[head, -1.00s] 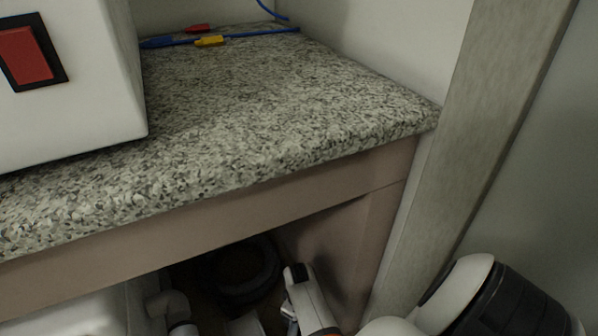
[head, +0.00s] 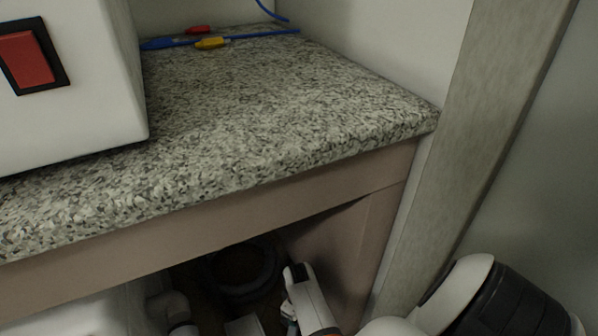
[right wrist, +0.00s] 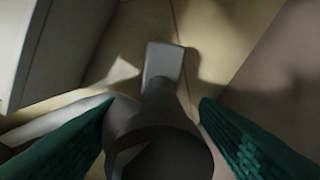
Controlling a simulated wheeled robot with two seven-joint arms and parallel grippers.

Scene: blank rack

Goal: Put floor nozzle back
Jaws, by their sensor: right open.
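In the right wrist view, a grey piece with a flat, pale end (right wrist: 163,64) and a thick rounded body (right wrist: 165,145) lies between my fingers; it looks like the floor nozzle, but I cannot be sure. My right gripper (right wrist: 155,101) is open, its two green fingers on either side of this piece, with a gap visible on the right. In the head view my right arm comes in from the lower right and reaches under the counter; its fingers are not clear there. A small pale piece (head: 243,326) shows beside it at the bottom edge. My left gripper is not in view.
A speckled granite counter (head: 270,110) lies above the arm. Under it are a dark coiled ring (head: 268,283), a grey bent pipe (head: 170,305) and a white body (head: 85,318). A brown side panel (head: 345,255) stands close on the right. A white box (head: 75,100) sits on top.

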